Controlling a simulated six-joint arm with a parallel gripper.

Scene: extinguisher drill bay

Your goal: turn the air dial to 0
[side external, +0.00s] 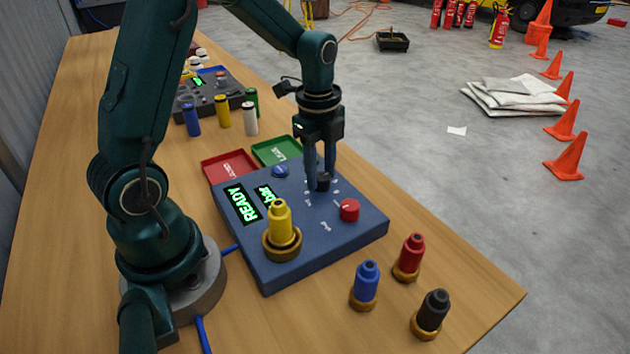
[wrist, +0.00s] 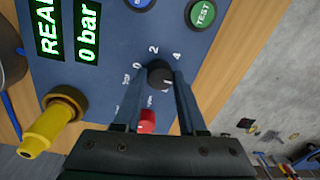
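The blue control panel (side external: 300,262) lies on the bench. Its black air dial (side external: 322,184) sits between the two fingertips of my gripper (side external: 320,172). In the wrist view the fingers of my gripper (wrist: 160,76) flank the air dial (wrist: 160,77) closely and look to be against it; a gap is hard to make out. Marks 0, 2 and 4 stand around the dial. A small light mark shows on the dial, but its direction is unclear. The panel's green display reads READY, and the lower display (wrist: 88,33) reads 0 bar.
A red knob (side external: 349,209) is beside the dial. A yellow plug (side external: 281,224) stands in a brass ring on the panel. Red (side external: 411,255), blue (side external: 366,282) and black (side external: 433,311) plugs stand on the bench in front. Red (side external: 229,165) and green (side external: 277,151) trays lie behind.

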